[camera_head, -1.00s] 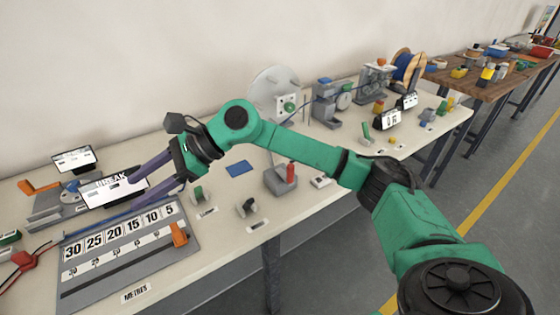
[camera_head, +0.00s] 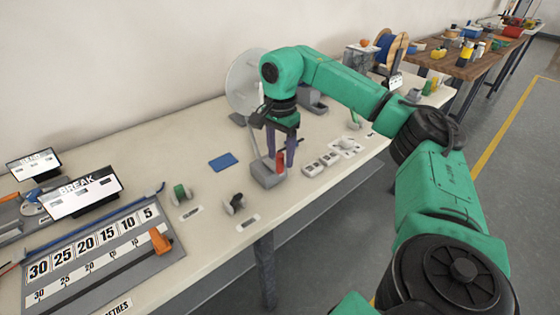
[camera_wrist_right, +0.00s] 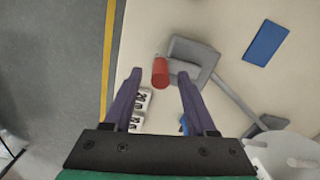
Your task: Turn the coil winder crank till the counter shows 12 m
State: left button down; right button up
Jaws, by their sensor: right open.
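My right gripper (camera_head: 281,160) is open and points down beside the large clear disc (camera_head: 245,82). A red upright handle (camera_head: 280,162) stands by a grey block (camera_head: 267,180) on the bench. In the right wrist view the red handle (camera_wrist_right: 160,72) shows between the open fingertips, and a thin grey bar runs from the grey block (camera_wrist_right: 195,55) toward the disc's edge. I cannot tell whether the fingers touch the handle. The arm hides much of the winder area. A small display (camera_head: 395,82) stands farther back, its reading not legible. My left gripper is not in view.
A metre board (camera_head: 100,250) with an orange slider (camera_head: 160,240) lies at the left, near a screen reading BREAK (camera_head: 82,192).

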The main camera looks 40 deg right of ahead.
jog(key=shift+f, duration=0.9)
grip_shut()
jog(key=shift+a, duration=0.1)
